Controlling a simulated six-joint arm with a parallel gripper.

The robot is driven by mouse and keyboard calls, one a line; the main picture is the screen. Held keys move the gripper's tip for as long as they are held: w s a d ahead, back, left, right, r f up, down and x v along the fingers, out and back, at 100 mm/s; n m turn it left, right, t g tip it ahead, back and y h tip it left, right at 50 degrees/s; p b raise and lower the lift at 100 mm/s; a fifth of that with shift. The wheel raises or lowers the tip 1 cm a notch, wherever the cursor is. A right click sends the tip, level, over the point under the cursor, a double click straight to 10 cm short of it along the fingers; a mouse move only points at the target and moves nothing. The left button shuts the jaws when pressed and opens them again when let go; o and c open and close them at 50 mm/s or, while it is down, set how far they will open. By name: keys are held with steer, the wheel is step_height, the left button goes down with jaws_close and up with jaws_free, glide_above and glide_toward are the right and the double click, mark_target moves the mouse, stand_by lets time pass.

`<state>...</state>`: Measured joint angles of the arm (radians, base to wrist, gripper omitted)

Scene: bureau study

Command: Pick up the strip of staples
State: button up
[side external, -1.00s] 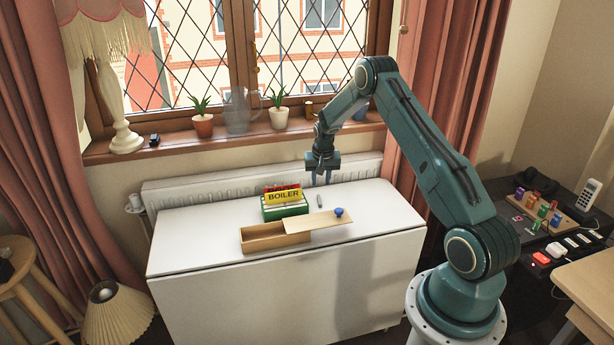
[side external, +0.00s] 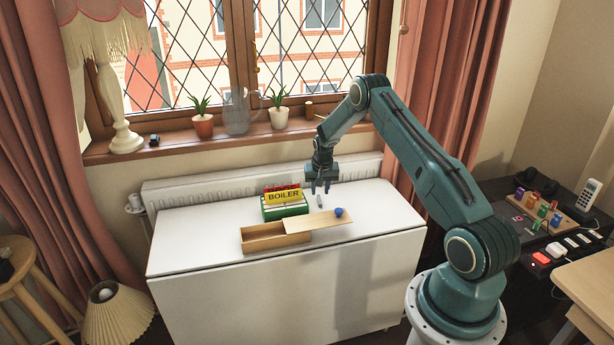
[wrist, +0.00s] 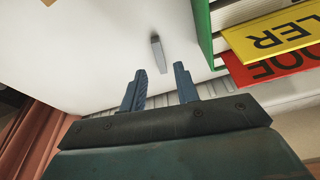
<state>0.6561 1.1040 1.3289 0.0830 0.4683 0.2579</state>
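The strip of staples (wrist: 158,55) is a short grey metal bar lying on the white table. In the side view the strip (side external: 320,203) is small, just right of the green card box. My gripper (side external: 320,190) hangs above the table close over the strip, pointing down. In the wrist view my gripper (wrist: 163,76) is open, its two blue-grey fingers apart with nothing between them. The strip lies ahead of the fingertips, roughly in line with the gap. The exact height of the fingers above it cannot be told.
A green box with yellow and red cards (side external: 284,203) stands left of the strip. A wooden box (side external: 262,243) with its lid (side external: 317,222) slid aside and a blue ball (side external: 339,212) are in front. A radiator (side external: 220,186) runs behind the white table (side external: 390,220).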

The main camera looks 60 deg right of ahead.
mark_target(319, 199)
steer(key=shift+x, duration=1.95)
steer(key=shift+d, duration=0.1)
jaws_close()
steer(key=shift+r, duration=0.1)
steer(key=shift+w+d+v, duration=0.15)
steer(key=shift+d+v, duration=0.05)
steer(key=shift+v, duration=0.75)
steer(key=shift+w+d+v, duration=0.1)
steer(key=shift+d+v, duration=0.05)
steer(key=shift+v, duration=0.8)
steer(key=shift+w+d+v, duration=0.15)
steer(key=shift+d+v, duration=0.05)
steer(key=shift+v, duration=0.7)
steer(key=shift+r, duration=0.1)
